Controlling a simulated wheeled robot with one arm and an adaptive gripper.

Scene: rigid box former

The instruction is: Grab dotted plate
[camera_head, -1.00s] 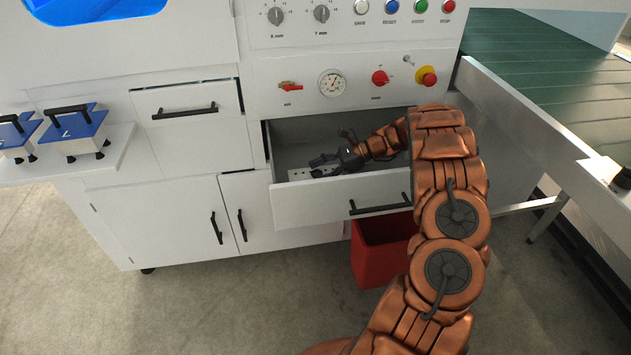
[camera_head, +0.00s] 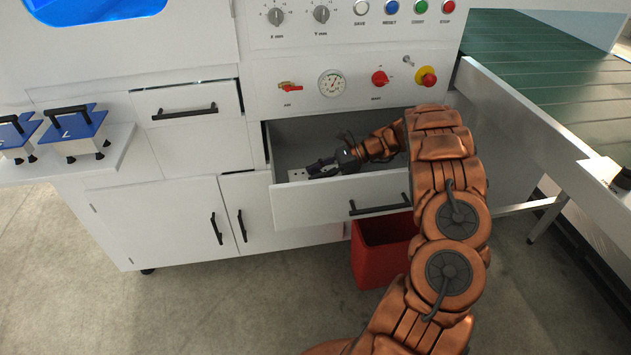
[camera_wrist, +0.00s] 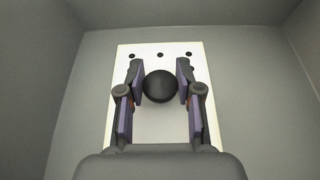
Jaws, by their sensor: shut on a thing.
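The dotted plate is a white rectangular plate (camera_wrist: 160,128) with several black dots along its far end and a large dark round knob in its middle. It lies in the open drawer (camera_head: 330,203). In the wrist view, the fingers of my gripper (camera_wrist: 159,82) stand on either side of the knob (camera_wrist: 159,87) and are shut on it. In the head view, my gripper (camera_head: 325,165) is inside the drawer, and only a small part of the plate (camera_head: 297,175) shows past it.
The drawer front with its black handle (camera_head: 380,207) is near my arm. A red bin (camera_head: 384,250) stands on the floor below. A green conveyor (camera_head: 550,60) is to the right. Blue-topped blocks (camera_head: 78,122) sit on a shelf at the left.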

